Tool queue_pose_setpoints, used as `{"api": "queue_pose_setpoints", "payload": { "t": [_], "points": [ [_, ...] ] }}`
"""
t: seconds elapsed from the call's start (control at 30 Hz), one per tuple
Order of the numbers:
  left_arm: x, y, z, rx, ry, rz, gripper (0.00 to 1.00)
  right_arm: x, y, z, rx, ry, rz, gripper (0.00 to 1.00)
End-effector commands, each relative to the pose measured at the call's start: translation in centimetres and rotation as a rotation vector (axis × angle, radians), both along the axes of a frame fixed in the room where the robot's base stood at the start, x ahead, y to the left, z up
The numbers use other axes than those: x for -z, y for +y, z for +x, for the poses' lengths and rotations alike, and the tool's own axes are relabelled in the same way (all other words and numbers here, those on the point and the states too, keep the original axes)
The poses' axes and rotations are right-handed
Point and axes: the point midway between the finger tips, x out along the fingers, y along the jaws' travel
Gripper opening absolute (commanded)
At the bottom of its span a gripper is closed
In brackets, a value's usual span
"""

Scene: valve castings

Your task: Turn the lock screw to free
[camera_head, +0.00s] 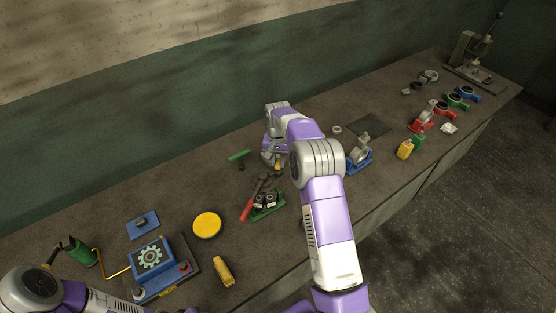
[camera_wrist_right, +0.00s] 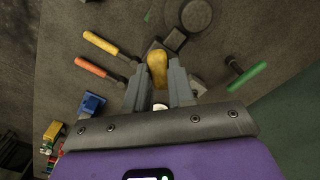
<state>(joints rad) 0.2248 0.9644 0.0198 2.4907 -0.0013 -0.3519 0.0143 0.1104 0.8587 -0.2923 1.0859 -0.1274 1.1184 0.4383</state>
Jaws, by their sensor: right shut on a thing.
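My right gripper (camera_wrist_right: 160,82) is shut on a yellow handle-like piece (camera_wrist_right: 157,66), which stands between its fingers in the right wrist view. In the head view the right gripper (camera_head: 271,160) is over the middle of the bench, with a bit of yellow at its fingertips. A small grey block (camera_wrist_right: 160,46) lies just past the yellow piece; I cannot tell whether they touch. I cannot make out the lock screw for certain; the fingers and the held piece may hide it. My left arm shows at the lower left of the head view, but its gripper does not.
A green-handled tool (camera_head: 239,156) lies near the right gripper. A red-handled tool (camera_head: 246,210) and a green fixture (camera_head: 268,211) are in front. A blue valve stand (camera_head: 359,160) is to the right. A yellow disc (camera_head: 207,225) and a blue gear box (camera_head: 152,262) are left.

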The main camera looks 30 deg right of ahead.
Motion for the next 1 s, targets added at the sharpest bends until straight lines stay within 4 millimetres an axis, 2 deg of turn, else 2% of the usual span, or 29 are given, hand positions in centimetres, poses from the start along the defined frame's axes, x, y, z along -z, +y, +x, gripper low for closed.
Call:
{"api": "queue_pose_setpoints", "payload": {
  "t": [1.0],
  "points": [
    [-0.13,-0.01,0.0,0.0,0.0,0.0,0.43,0.01,-0.05,0.03,-0.965,-0.002,-0.001,0.0]
  ]
}}
